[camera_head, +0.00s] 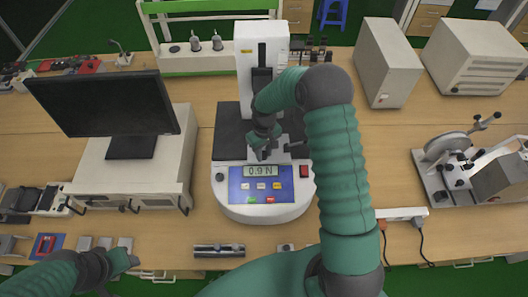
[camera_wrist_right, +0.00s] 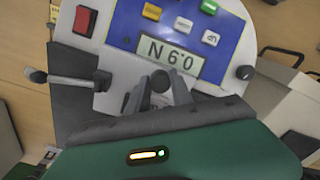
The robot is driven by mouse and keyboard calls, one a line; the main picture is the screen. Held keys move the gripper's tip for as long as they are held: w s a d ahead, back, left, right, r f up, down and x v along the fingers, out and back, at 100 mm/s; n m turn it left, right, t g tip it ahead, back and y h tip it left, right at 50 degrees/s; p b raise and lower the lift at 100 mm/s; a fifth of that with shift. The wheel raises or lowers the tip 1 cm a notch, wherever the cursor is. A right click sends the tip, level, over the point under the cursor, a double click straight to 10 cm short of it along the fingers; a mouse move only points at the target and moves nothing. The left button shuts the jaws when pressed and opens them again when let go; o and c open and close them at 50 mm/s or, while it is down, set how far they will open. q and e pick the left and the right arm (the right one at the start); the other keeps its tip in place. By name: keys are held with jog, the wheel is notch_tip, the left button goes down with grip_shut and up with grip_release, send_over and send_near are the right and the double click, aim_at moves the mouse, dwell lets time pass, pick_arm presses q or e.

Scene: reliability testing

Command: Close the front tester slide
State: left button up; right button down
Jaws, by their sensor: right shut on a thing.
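The white force tester (camera_head: 264,208) stands at the table's middle, with a blue panel and a display reading 0.9 N. Its dark vertical slide column (camera_head: 262,70) rises behind my right arm. My right gripper (camera_head: 266,150) is low over the tester's base, just behind the display. In the right wrist view my right gripper (camera_wrist_right: 158,92) has its fingers close together around a small dark round knob (camera_wrist_right: 160,80), in front of the display. The slide part below the knob is largely hidden by the gripper. My left gripper (camera_head: 124,262) is at the lower left, away from the tester; its jaw opening is unclear.
A monitor (camera_head: 104,108) on a beige case stands left of the tester. Two beige boxes (camera_head: 387,68) stand at the back right. A metal device with a crank (camera_head: 458,160) is at the right. A power strip (camera_head: 402,213) and a metal bar (camera_head: 219,250) lie near the front edge.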

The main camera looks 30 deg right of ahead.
jog(key=shift+w+d+r, duration=0.1)
jog(key=shift+w+d, duration=0.05)
jog(key=shift+w, duration=0.05)
jog(key=shift+s, duration=0.1)
jog(key=shift+r, duration=0.1)
dwell(0.5)
